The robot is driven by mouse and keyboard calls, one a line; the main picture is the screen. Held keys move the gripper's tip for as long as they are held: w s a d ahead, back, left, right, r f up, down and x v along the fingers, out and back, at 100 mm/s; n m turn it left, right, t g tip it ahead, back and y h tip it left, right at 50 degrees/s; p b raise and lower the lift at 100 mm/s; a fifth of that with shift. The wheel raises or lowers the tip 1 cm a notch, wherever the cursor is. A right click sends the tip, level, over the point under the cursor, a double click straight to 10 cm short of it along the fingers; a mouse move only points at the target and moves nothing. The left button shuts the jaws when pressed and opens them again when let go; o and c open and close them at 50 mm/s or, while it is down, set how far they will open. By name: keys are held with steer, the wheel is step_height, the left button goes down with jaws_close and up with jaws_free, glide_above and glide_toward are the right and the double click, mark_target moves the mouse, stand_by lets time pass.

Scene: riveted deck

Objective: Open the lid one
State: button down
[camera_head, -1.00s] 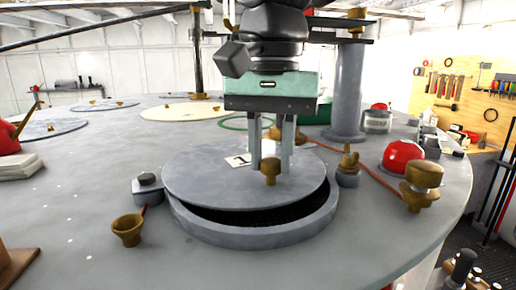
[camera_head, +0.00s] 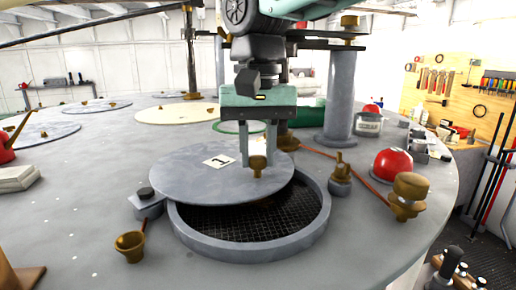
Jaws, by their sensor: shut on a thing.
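Lid one is a round grey plate (camera_head: 190,179) with a white label marked 1 (camera_head: 219,161) and a brass knob (camera_head: 258,164) near its right side. It sits off-centre over a round hatch with a raised grey rim (camera_head: 250,247), shifted back and left. A dark mesh (camera_head: 262,222) shows in the front and right of the opening. My gripper (camera_head: 258,160) points down over the lid, its two grey fingers closed on the brass knob. The finger contact is partly hidden behind the knob.
A brass cup (camera_head: 130,246) stands left of the hatch, beside a grey hinge block (camera_head: 147,203). On the right are a brass fitting (camera_head: 340,178), a red dome (camera_head: 392,163) and a larger brass knob (camera_head: 409,192). A grey post (camera_head: 339,95) rises behind.

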steer(key=c, duration=1.1)
jaws_free()
steer(key=shift+c, duration=0.2)
steer(key=shift+r, duration=0.1)
steer(key=shift+r+b, duration=0.7)
steer(key=shift+r, duration=2.95)
steer(key=shift+c, duration=0.2)
